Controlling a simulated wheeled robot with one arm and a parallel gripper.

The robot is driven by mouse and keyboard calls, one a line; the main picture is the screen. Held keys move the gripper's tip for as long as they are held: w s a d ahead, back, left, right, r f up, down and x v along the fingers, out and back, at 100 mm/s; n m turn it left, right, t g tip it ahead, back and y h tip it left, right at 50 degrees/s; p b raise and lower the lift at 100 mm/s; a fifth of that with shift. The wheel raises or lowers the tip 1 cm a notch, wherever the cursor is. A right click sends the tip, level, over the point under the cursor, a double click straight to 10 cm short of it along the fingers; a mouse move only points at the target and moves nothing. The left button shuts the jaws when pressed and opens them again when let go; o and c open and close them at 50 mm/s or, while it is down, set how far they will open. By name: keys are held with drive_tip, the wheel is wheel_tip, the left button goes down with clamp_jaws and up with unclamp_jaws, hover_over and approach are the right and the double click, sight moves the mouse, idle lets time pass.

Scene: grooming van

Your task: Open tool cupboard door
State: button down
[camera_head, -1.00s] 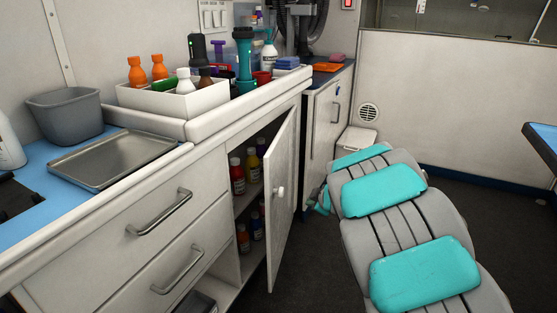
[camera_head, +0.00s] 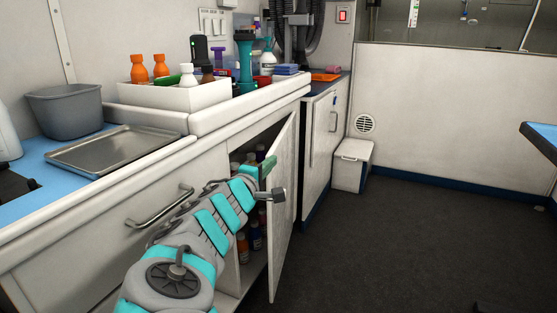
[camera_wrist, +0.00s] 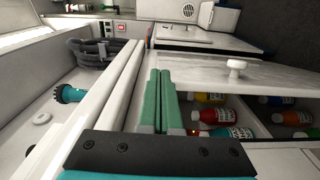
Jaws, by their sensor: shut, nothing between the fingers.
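The tool cupboard door (camera_head: 285,225) is a pale panel standing partly open under the counter, hinged at its far side. Its round white knob (camera_wrist: 236,64) shows in the wrist view, with the door (camera_wrist: 205,66) right of my fingers. Inside the cupboard are several bottles with coloured contents (camera_wrist: 216,115). My gripper (camera_head: 267,167) is at the cupboard opening, close to the door's inner face. In the wrist view its green fingers (camera_wrist: 160,88) are together and empty, beside the counter edge. Whether they touch the door I cannot tell. My arm hides part of the opening.
A drawer handle (camera_head: 160,206) sticks out to the left of my arm. The counter holds a metal tray (camera_head: 112,148) and a white box of bottles (camera_head: 175,97). A closed cabinet (camera_head: 322,135) and a white bin (camera_head: 352,166) stand beyond.

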sight(278, 149)
drive_tip(key=a+f+n+y, duration=0.1)
drive_tip(key=a+f+y, duration=0.1)
drive_tip(key=a, duration=0.2)
drive_tip(key=shift+t, duration=0.3)
drive_tip(key=x, duration=0.9)
drive_tip(key=shift+w+d+r, duration=0.2)
drive_tip(key=shift+d, duration=0.05)
drive_tip(key=shift+w+d, duration=0.1)
drive_tip(key=shift+d, duration=0.8)
drive_tip(key=shift+d+b, duration=0.4)
drive_tip(key=shift+d, duration=0.7)
